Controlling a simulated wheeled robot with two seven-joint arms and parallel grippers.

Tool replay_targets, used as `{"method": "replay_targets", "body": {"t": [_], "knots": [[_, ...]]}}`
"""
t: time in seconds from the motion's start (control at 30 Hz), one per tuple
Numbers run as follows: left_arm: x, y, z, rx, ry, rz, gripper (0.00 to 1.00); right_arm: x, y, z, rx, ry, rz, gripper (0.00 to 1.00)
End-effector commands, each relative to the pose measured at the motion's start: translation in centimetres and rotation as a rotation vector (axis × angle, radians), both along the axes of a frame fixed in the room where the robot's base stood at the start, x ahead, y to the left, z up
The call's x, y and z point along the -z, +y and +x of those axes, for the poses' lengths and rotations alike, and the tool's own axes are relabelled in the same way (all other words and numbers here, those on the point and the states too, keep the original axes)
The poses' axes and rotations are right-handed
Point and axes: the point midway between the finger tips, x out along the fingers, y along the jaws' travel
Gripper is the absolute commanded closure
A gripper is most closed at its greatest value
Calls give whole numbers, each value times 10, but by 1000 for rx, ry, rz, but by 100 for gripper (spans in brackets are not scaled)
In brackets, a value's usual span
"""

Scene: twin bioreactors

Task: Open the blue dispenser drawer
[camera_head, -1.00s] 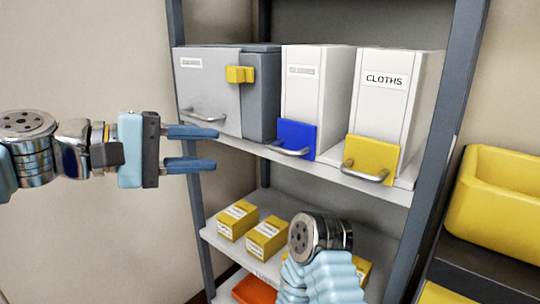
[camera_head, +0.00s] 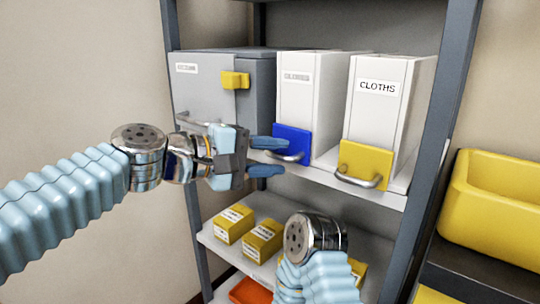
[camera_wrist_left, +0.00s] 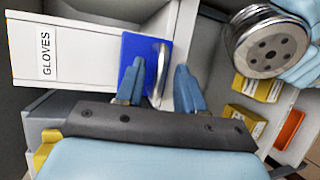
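The blue drawer front (camera_head: 291,141) with its metal handle (camera_head: 284,157) is at the bottom of the white dispenser (camera_head: 305,95), on the upper shelf. In the left wrist view the dispenser reads GLOVES (camera_wrist_left: 45,52), and its blue front (camera_wrist_left: 133,60) and handle (camera_wrist_left: 161,68) show between and beyond my fingers. The drawer looks shut. My left gripper (camera_head: 268,157) is open and empty, just left of and in front of the handle, apparently not touching it. My right gripper is out of view; only my right arm shows at the bottom.
A white CLOTHS dispenser (camera_head: 388,105) with a yellow front (camera_head: 365,166) stands to the right. A grey cabinet (camera_head: 207,88) with a yellow latch (camera_head: 235,80) stands to the left. Yellow boxes (camera_head: 262,240) sit on the lower shelf. A yellow bin (camera_head: 495,205) is at right.

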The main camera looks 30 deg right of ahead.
Motion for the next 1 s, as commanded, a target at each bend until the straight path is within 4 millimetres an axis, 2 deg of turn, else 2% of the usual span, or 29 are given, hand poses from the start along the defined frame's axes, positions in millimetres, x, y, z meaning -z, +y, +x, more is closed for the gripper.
{"method": "replay_targets", "body": {"t": [0.03, 0.27, 0.67, 0.77, 1.0], "knots": [[0, 0, 0, 0, 0, 0, 64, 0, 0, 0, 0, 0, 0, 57], [0, 0, 0, 0, 0, 0, 99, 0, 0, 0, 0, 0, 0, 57], [1, 4, -1, 0, 0, 0, 100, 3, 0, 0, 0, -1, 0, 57], [4, 20, -6, -2, -1, -2, 100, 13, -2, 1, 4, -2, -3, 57], [5, 80, -30, -5, -2, -3, 100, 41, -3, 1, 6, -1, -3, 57]]}}
